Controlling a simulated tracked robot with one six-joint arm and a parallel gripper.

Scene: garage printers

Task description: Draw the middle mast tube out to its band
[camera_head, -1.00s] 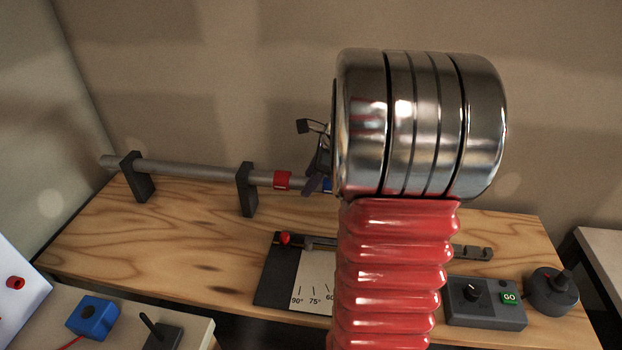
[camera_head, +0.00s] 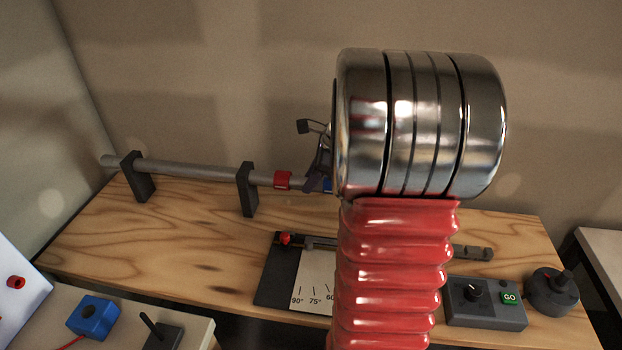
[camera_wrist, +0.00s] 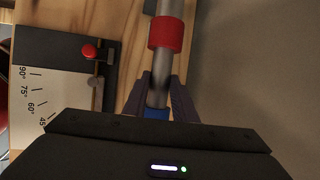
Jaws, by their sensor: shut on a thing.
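The mast tube (camera_head: 195,168) is grey and lies across two dark stands above the wooden bench. A red band (camera_head: 282,180) sits on it to the right of the nearer stand, and also shows in the wrist view (camera_wrist: 166,35). A blue band (camera_head: 328,185) is to the right of the red one, partly hidden by my arm; its edge shows in the wrist view (camera_wrist: 157,113). My gripper (camera_wrist: 160,90) is shut on the grey tube section between the red and blue bands. In the head view my gripper (camera_head: 318,172) is largely hidden behind my wrist.
Below the tube, a scale plate with angle marks (camera_head: 313,275) carries a red knob (camera_head: 285,238). A control box with a green GO button (camera_head: 485,302) and a round dark knob (camera_head: 552,292) stand at the right. A blue block (camera_head: 93,316) sits on the front left table.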

